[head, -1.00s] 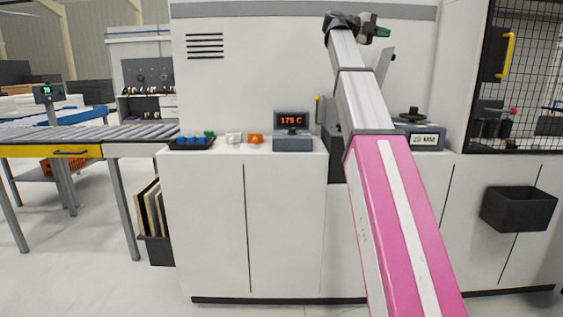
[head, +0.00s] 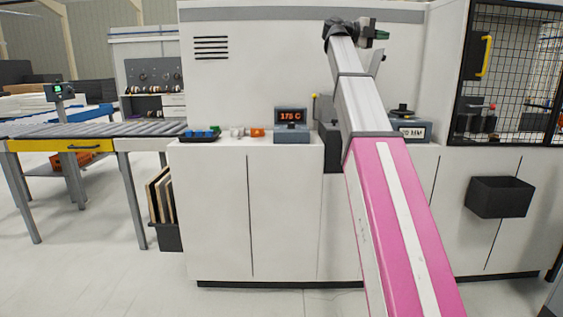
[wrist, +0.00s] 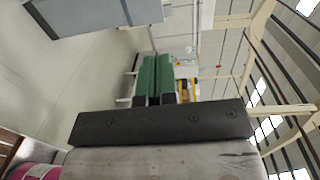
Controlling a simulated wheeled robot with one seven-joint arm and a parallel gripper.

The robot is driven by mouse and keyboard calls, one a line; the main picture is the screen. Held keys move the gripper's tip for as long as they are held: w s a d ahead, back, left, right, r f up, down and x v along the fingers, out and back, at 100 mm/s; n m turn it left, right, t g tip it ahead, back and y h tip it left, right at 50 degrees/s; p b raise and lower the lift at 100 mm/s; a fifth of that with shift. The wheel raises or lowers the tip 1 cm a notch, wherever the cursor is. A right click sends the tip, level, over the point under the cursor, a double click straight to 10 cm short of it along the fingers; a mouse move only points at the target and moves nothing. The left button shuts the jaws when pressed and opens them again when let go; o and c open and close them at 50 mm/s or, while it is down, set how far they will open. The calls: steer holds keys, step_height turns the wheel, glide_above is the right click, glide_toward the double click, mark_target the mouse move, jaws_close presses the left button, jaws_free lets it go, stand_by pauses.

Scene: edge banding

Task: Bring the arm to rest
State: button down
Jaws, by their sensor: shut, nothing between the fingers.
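My arm rises from the lower right of the head view, pink below and silver above. My gripper (head: 381,35) is at its upper end, raised in front of the upper panel of the white machine (head: 215,200). Its green fingertips point right and touch nothing. In the wrist view the two green fingers (wrist: 157,75) lie side by side, shut and empty.
A roller conveyor (head: 75,131) stands left. A black bin (head: 499,197) hangs right. Floor in front is clear.

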steer(key=w+a+f+n+t+y, duration=0.1)
steer(key=w+a+f+n+t, duration=0.25)
steer(key=f+n+t, duration=0.25)
steer(key=w+a+f+n+t+y, duration=0.1)
steer(key=w+a+f+n+t, duration=0.1)
steer(key=w+f+n+t, duration=0.35)
steer(key=w+a+f+n+t+y, duration=0.1)
steer(key=w+a+f+n+t, duration=0.15)
steer(key=f+n+t, duration=0.45)
steer(key=a+f+n+g+y, duration=0.1)
steer(key=a+f+n+y, duration=0.3)
steer(key=f, duration=0.6)
steer(key=s+a+f+n+y, duration=0.1)
steer(key=a+f+n+y, duration=0.1)
steer(key=f+n+y, duration=0.55)
steer(key=a+f+n+g+y, duration=0.1)
steer(key=a+f+n+y, duration=0.2)
steer(key=f, duration=0.9)
steer(key=s+a+f+n+g+y, duration=0.1)
steer(key=s+f+g, duration=0.35)
steer(key=f, duration=0.55)
steer(key=s+a+f+n+g+y, duration=0.1)
steer(key=s+f+g, duration=0.2)
steer(key=s+f, duration=0.5)
steer(key=s+d+f+g+h, duration=0.2)
steer(key=s+f+g, duration=0.7)
steer(key=s+f, duration=0.9)
steer(key=shift+s+d+f+n+g, duration=0.15)
steer(key=shift+s+d+n+g, duration=0.15)
steer(key=shift+s+d, duration=0.7)
